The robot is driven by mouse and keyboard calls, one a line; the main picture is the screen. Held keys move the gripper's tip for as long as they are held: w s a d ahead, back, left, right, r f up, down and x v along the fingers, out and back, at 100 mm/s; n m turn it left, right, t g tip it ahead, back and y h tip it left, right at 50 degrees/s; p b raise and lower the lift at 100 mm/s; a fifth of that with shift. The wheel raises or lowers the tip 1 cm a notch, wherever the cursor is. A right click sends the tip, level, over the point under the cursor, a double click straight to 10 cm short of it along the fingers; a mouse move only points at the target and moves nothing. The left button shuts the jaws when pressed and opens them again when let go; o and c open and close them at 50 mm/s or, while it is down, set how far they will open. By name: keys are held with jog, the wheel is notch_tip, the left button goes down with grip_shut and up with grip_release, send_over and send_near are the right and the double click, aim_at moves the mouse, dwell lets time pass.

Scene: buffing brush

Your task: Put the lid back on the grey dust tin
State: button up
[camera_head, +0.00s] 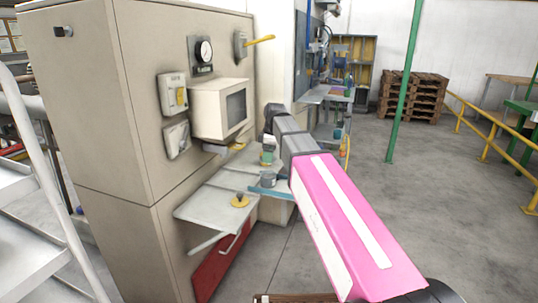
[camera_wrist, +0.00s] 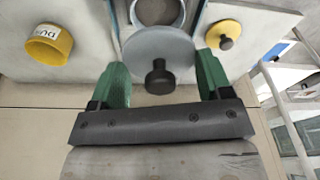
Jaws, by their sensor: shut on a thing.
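The grey lid (camera_wrist: 150,48), a round disc with a dark knob, is between the green fingers of my gripper (camera_wrist: 162,80) in the wrist view. My gripper is shut on it at its edges. The open grey tin (camera_wrist: 158,11) is just beyond the lid at the top of that view, its near part hidden by the lid. I cannot tell the height of the lid over the tin.
A yellow tin (camera_wrist: 50,43) marked with partly readable letters is at left in the wrist view. A yellow lid (camera_wrist: 224,34) with a dark knob lies at right; it also shows on the pale shelf in the head view (camera_head: 240,201). A beige cabinet (camera_head: 110,110) stands behind the shelf.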

jog(key=shift+f, duration=3.1)
jog(key=shift+f, duration=0.1)
jog(key=o, duration=1)
jog(key=shift+c, duration=0.2)
jog(key=shift+r, duration=3.5)
